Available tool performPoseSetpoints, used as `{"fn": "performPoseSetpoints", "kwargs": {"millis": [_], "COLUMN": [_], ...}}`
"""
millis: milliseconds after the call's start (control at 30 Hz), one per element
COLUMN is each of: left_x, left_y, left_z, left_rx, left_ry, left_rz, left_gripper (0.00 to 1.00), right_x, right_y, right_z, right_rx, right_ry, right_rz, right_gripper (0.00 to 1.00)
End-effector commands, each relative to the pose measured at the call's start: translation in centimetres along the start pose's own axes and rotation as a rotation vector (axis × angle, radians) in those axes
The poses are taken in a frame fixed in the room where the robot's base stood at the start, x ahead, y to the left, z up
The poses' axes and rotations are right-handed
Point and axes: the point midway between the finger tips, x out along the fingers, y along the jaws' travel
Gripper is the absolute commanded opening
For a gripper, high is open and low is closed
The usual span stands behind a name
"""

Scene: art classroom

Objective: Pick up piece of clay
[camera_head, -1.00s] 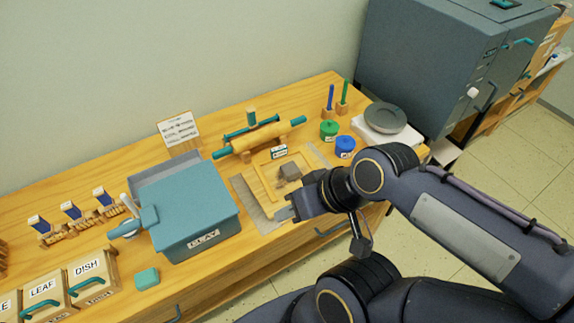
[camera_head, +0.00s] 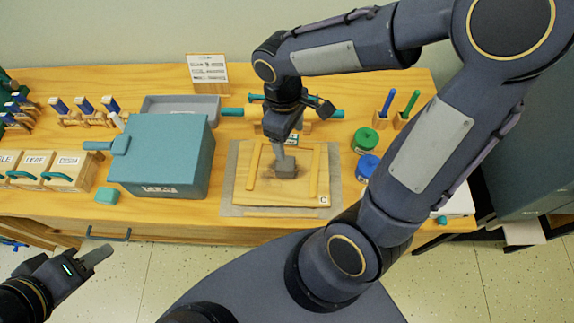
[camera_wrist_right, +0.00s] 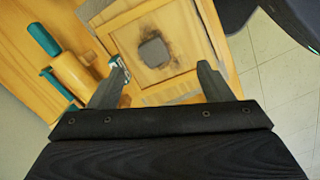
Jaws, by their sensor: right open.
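The piece of clay (camera_head: 286,170) is a small grey block lying on a wooden board (camera_head: 240,190) between two wooden strips. It also shows in the right wrist view (camera_wrist_right: 154,52), on a dark-smudged patch. My right gripper (camera_head: 281,155) reaches down over the board, its fingers close to the clay in the head view. In the wrist view, the right gripper's (camera_wrist_right: 162,72) fingers are apart with nothing between their tips, and the clay lies beyond them. My left gripper (camera_head: 96,256) is at the lower left, off the table's front edge; its finger gap cannot be made out.
A teal lidded box (camera_head: 160,155) stands left of the board. The rolling pin (camera_wrist_right: 75,78) lies behind the board. Green (camera_head: 365,139) and blue (camera_head: 368,165) jars stand to its right. A small label sign (camera_wrist_right: 116,64) is near the right gripper's left finger.

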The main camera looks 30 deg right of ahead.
Motion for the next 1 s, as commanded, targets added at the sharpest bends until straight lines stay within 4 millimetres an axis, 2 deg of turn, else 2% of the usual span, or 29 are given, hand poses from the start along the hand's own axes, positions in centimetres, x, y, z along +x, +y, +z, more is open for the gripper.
{"fn": "performPoseSetpoints", "kwargs": {"millis": [33,133,233,367,733,1000], "left_x": [0.5,0.8,1.0,1.1,0.6,0.1], "left_y": [-0.2,-0.4,-0.5,-0.5,-0.3,-0.1], "left_z": [0.2,0.4,0.5,0.6,0.3,0.1], "left_rx": [0.0,0.0,0.0,0.0,0.0,0.0], "left_ry": [0.0,0.0,0.0,0.0,0.0,0.0], "left_rz": [0.0,0.0,0.0,0.0,0.0,0.0], "left_gripper": [0.36,0.36,0.36,0.36,0.36,0.36], "right_x": [2.0,4.6,6.6,8.0,11.7,15.3], "right_y": [0.1,0.3,0.4,0.4,0.9,1.4], "right_z": [-1.4,-3.4,-4.9,-5.8,-4.8,-3.7], "right_rx": [-0.085,-0.217,-0.313,-0.381,-0.396,-0.395], "right_ry": [-0.07,-0.167,-0.234,-0.281,-0.296,-0.295], "right_rz": [0.017,0.054,0.081,0.101,0.103,0.102], "right_gripper": [0.73,0.73,0.73,0.73,0.73,0.73]}}
